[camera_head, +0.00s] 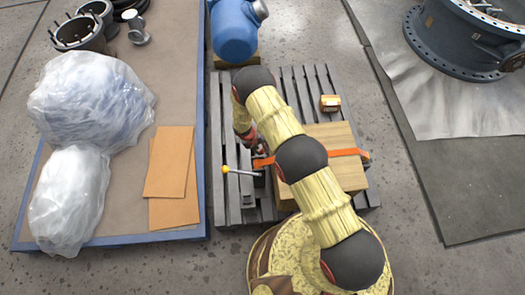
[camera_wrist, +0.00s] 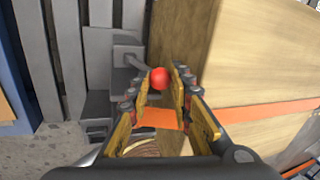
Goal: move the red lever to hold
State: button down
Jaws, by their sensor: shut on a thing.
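The red lever's ball knob (camera_wrist: 159,78) shows in the wrist view between my two fingertips, with a grey arm (camera_wrist: 137,62) running from it to a grey block at upper left. My gripper (camera_wrist: 160,84) is shut on the red knob, its fingers on both sides. In the head view my gripper (camera_head: 258,157) is over the left part of the slatted grey table, mostly hidden beneath my arm. The red knob cannot be made out clearly there. No hold marking is readable in either view.
A lever with a yellow knob (camera_head: 226,169) points left near my gripper. A wooden block (camera_head: 345,175) with an orange strap (camera_head: 345,153) lies right of my gripper. A blue rounded body (camera_head: 234,32) stands behind. Plastic-wrapped bundles (camera_head: 90,100) lie at left.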

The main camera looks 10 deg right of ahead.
jog(key=shift+a+h, duration=0.3)
jog(key=shift+a, duration=0.05)
jog(key=shift+r, duration=0.1)
jog(key=c, duration=1.6)
grip_release()
jog(key=v, duration=1.2)
